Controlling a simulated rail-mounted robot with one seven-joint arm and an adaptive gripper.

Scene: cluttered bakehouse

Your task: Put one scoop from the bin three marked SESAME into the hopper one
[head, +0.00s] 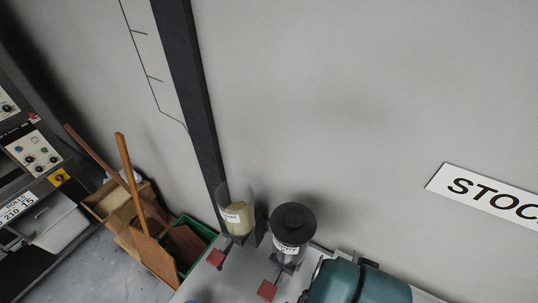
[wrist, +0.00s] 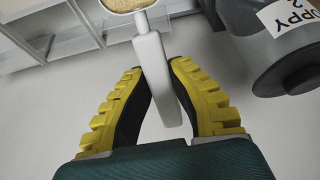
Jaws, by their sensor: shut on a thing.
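My gripper (wrist: 157,72) has yellow and black fingers shut on the handle of a white scoop (wrist: 154,62). The scoop's bowl is at the top edge of the wrist view, partly cut off, with pale tan grains (wrist: 122,4) in it. In the head view a clear hopper (head: 237,216) with pale tan contents and a small label stands by the dark post. Its label is too small to read surely. A dark-lidded hopper (head: 292,228) stands to its right. I cannot make out the bin marked SESAME in either view.
In the wrist view a large container marked POPPY 2 (wrist: 290,45) is close on the right; pale shelving (wrist: 62,25) is upper left. Red flaps (head: 267,290) show below the hoppers. Wooden paddles (head: 128,165), a green crate (head: 200,232) and a control panel (head: 33,150) stand left.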

